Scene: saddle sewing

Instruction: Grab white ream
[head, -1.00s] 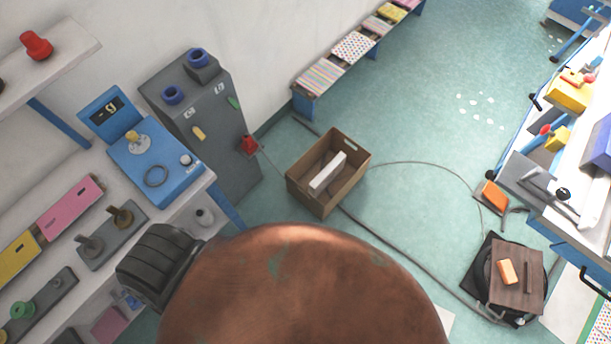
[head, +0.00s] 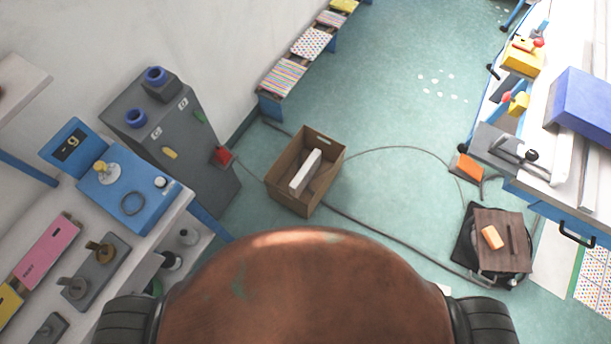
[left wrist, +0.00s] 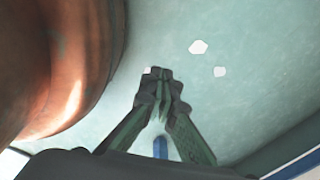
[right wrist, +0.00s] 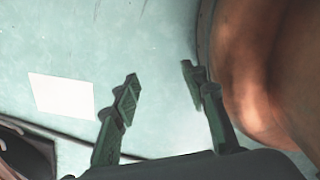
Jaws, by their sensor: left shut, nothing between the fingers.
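A long white block, which looks like the white ream (head: 306,172), stands inside an open cardboard box (head: 283,193) on the floor, ahead of my body in the head view. My left gripper (left wrist: 160,88) is shut and empty above the floor in the left wrist view, beside my copper-coloured body. My right gripper (right wrist: 158,85) is open and empty above the floor in the right wrist view. Neither gripper shows in the head view, and both are away from the box. The ream shows in neither wrist view.
A grey cabinet (head: 190,170) and a workbench with a blue machine (head: 135,190) stand on the left. A low bench (head: 282,77) runs along the wall. A cable (head: 395,243) crosses the floor. A black stool (head: 497,245) and a workbench (head: 550,200) stand on the right.

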